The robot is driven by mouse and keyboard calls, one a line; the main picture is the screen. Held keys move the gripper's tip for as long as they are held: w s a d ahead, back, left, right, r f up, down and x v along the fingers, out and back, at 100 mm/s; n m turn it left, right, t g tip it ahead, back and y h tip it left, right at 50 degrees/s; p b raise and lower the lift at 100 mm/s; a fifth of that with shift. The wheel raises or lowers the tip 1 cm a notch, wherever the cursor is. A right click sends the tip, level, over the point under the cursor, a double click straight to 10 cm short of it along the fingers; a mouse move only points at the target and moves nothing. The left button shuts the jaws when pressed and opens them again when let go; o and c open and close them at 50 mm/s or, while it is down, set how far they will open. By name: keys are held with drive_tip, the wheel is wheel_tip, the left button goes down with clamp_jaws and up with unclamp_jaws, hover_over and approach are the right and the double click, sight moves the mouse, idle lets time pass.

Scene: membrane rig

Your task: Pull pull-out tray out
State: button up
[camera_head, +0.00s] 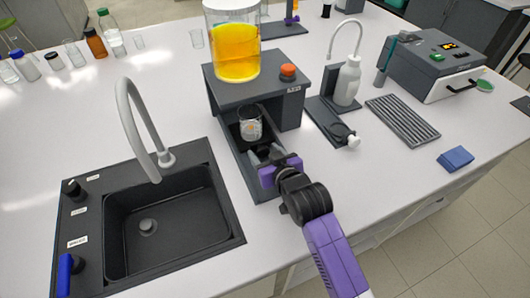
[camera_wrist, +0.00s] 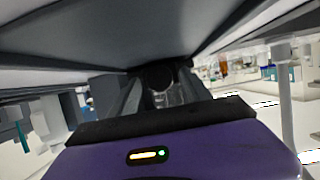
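The pull-out tray (camera_head: 229,146) is a long dark grey trough. It sticks out from under the grey rig housing (camera_head: 240,92) toward the near side of the bench. A small glass beaker (camera_head: 250,123) with a pale label stands in it, near the housing. My purple and black gripper (camera_head: 268,154) is at the tray's near end, over or against its front part. The wrist view shows my purple gripper body below large grey surfaces very close by.
A vessel of yellow liquid (camera_head: 236,54) stands on the housing. A black sink (camera_head: 165,220) with a tall grey tap (camera_head: 128,110) is at left. A wash bottle (camera_head: 347,82) on a stand and a slatted grey rack (camera_head: 402,119) are at right. The near bench edge is close.

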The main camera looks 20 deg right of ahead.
clamp_jaws()
idle(1.3)
